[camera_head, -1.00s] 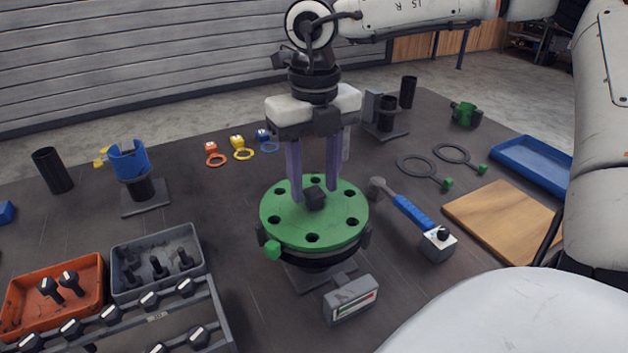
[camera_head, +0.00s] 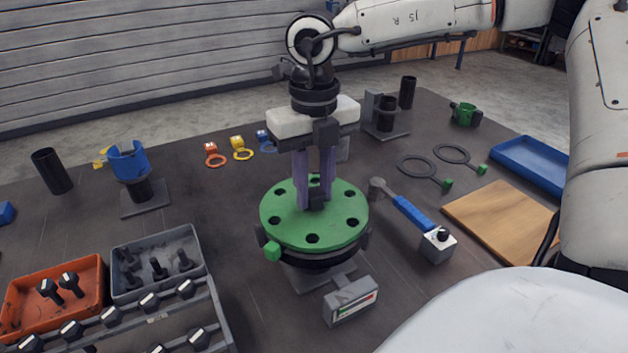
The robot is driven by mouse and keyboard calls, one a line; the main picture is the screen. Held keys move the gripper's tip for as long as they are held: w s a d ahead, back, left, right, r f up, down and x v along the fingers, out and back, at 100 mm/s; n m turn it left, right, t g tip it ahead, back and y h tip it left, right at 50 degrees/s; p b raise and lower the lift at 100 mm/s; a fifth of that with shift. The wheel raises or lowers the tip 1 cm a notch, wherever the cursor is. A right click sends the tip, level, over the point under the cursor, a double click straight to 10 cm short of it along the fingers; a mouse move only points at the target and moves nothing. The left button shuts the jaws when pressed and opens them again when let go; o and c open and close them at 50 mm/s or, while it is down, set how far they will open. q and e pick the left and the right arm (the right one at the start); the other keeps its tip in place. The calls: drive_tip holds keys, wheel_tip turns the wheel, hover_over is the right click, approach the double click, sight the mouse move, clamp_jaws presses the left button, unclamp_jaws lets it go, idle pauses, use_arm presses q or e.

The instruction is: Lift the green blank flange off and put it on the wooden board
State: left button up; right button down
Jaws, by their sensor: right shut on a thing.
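The green blank flange (camera_head: 285,225) is a round disc with several dark bolt holes. It lies flat on the black pipe flange at the middle of the table. My right gripper (camera_head: 315,200) is above it, fingers pointing down, shut on the dark knob at the flange's centre. The knob is mostly hidden by the fingers. The wooden board (camera_head: 500,220) lies bare on the table at the right. My left gripper is not in view.
A blue-handled tool (camera_head: 412,212) lies between flange and board. A small gauge box (camera_head: 350,301) stands in front of the flange. Two ring gaskets (camera_head: 418,168) lie behind the board, near a blue tray (camera_head: 535,163). Grey (camera_head: 205,262) and orange bins (camera_head: 100,292) stand at left.

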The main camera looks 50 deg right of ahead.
wheel_tip(320, 180, up, 10)
drive_tip(key=shift+b, duration=0.3)
drive_tip(key=shift+r, duration=0.15)
wheel_tip(320, 180, up, 5)
drive_tip(key=p, duration=0.4)
hover_over(313, 192)
idle(0.6)
